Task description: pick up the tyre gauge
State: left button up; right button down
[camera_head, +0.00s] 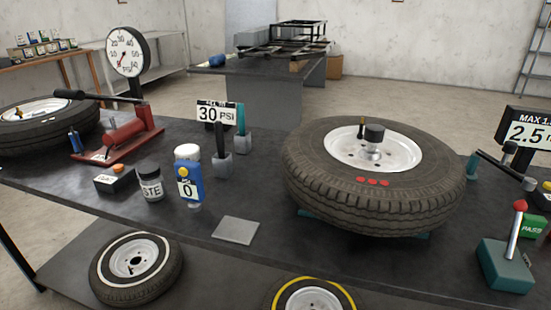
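A small blue gauge (188,188) with a white display reading 0 stands upright on the dark workbench (150,210), left of the picture's middle. It appears to be the tyre gauge. A big round dial marked PSI (128,52) stands further back on the left, by a red pump (125,133). Neither of my grippers shows in the head view.
A dark labelled jar (151,184) stands close left of the blue gauge. A flat grey plate (236,231) lies to its front right. A large tyre (375,175) lies at right. A 30 PSI sign (216,112) stands behind. Bare bench lies in front of the gauge.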

aim_at(191, 188)
jog(key=k, duration=0.6)
jog(key=u, duration=0.3)
jog(key=i, duration=1)
jog(key=u, duration=0.7)
